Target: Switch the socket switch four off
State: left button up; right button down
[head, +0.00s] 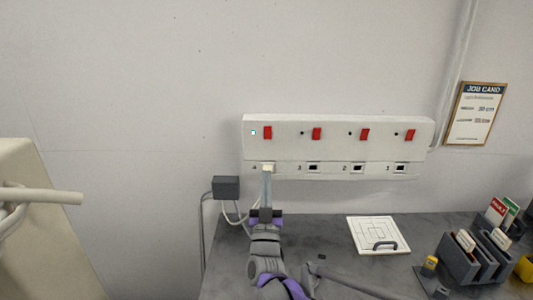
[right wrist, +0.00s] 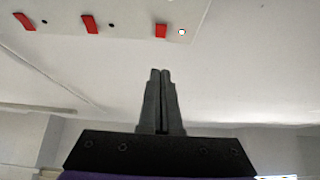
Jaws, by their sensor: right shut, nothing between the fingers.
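A white socket strip (head: 340,148) is on the wall, with red switches along its upper part and numbered sockets below. Red switch four (head: 267,132) is the leftmost in the head view, with a lit indicator (head: 253,132) beside it. In the right wrist view switch four (right wrist: 161,31) is at the top, next to the lit indicator. A white plug (head: 268,168) sits at socket 4. My right gripper (head: 267,175) is shut and empty, its tips below switch four, in front of the plug's lower part. Contact cannot be told. In the right wrist view its dark fingers (right wrist: 160,72) are together. My left gripper is not in view.
A dark worktop (head: 320,235) lies below the strip. It bears a white panel with a handle (head: 378,235) and grey holders with cards (head: 475,262). A grey box (head: 226,188) with cables is left of the plug. A cream body with a bar handle (head: 50,198) stands far left.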

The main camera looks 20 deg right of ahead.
aim_at(268, 134)
jog(key=x, duration=0.4)
jog(key=w+f+p+x, duration=0.1)
jog(key=x, duration=0.3)
jog(key=f+p+x, duration=0.1)
jog(key=x, duration=0.3)
jog(key=shift+w+d+r, duration=0.15)
jog(key=shift+w, duration=0.1)
jog(key=shift+w+d, duration=0.1)
jog(key=shift+w, duration=0.3)
jog(key=shift+w+d+f+t, duration=0.15)
jog(key=shift+w+f+t, duration=0.15)
jog(key=shift+t, duration=0.2)
